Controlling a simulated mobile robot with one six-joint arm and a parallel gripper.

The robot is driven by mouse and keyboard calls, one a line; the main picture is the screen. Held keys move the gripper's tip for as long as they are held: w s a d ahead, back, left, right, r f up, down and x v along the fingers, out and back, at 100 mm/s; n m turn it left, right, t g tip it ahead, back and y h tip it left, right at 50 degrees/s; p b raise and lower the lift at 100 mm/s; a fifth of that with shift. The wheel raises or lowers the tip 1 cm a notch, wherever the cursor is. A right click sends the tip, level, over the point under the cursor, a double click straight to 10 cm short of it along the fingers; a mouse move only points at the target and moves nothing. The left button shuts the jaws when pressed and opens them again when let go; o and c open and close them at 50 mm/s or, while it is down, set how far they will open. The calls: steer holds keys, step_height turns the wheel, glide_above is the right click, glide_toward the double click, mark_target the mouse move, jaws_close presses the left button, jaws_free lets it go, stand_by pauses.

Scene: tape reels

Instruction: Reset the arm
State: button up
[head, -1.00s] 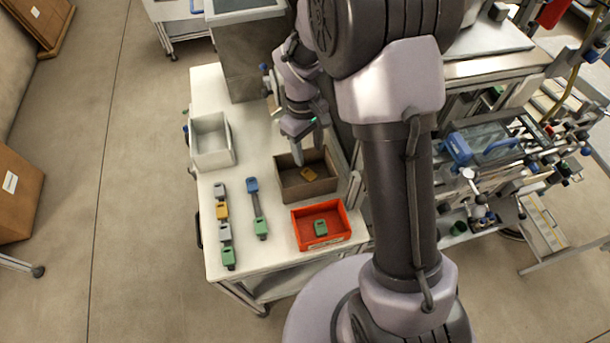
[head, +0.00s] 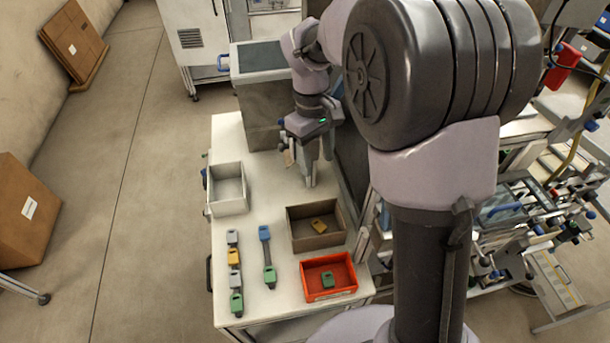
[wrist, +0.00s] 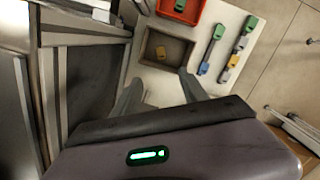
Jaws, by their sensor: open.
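My gripper (head: 313,172) is open and empty. In the head view it points down above the white table (head: 268,193), behind the brown bin. In the wrist view its two fingers (wrist: 160,88) are spread apart with nothing between them. The brown bin (head: 303,212) holds a yellow reel (head: 319,227); the bin also shows beyond the fingers in the wrist view (wrist: 182,43).
A red bin (head: 343,291) holds a green reel (head: 328,280). A white bin (head: 226,209) stands at the table's left side. Two rows of coloured reels (head: 234,257) (head: 268,255) lie at the front left. A grey box (head: 254,108) stands behind.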

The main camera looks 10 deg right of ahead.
steer(key=s+a+f+m+t+y+b, duration=0.1)
steer(key=s+f+m+t+b, duration=0.1)
steer(key=s+b, duration=0.3)
steer(key=s+f+m+t+y+b, duration=0.1)
steer(key=s+f+m+t+b, duration=0.1)
steer(key=s+m+b, duration=0.3)
steer(key=s+a+f+m+t+b, duration=0.1)
steer(key=s+f+m+t+b, duration=0.1)
steer(key=s+b, duration=0.4)
steer(key=s+m+t, duration=0.1)
steer(key=s, duration=0.4)
steer(key=shift+a+y+b, duration=0.3)
steer(key=shift+y+b, duration=0.1)
steer(key=shift+s+f, duration=0.1)
